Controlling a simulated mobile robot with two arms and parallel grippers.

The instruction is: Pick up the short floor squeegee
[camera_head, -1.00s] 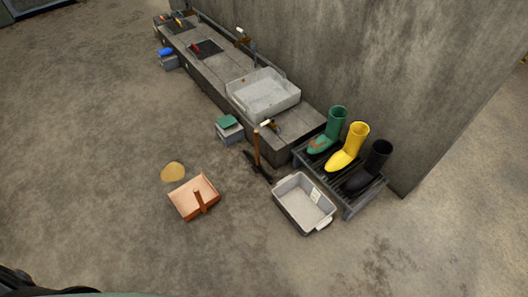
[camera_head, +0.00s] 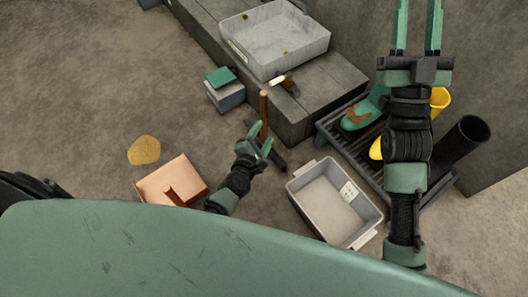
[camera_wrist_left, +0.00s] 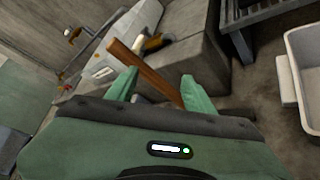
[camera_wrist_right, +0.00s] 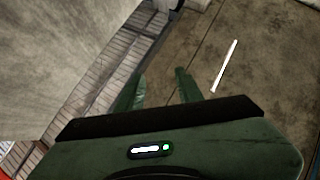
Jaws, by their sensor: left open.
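The short floor squeegee stands near the end of the concrete bench, its brown wooden handle (camera_head: 263,104) pointing up and its dark head (camera_head: 277,160) on the floor. My left gripper (camera_head: 259,138) is open at the handle. In the left wrist view the handle (camera_wrist_left: 143,68) runs slanted between the two spread green fingers (camera_wrist_left: 158,88), and its lower part is hidden behind the gripper. I cannot tell whether a finger touches it. My right gripper (camera_head: 417,28) is open and empty, raised above the boot rack; its spread fingers also show in the right wrist view (camera_wrist_right: 158,88).
A grey tub (camera_head: 335,205) stands right of the squeegee, and a copper-coloured dustpan (camera_head: 172,178) lies to its left near a grain pile (camera_head: 144,150). The concrete bench (camera_head: 325,92) bears a large basin (camera_head: 275,42). The boot rack (camera_head: 352,150) is at the right.

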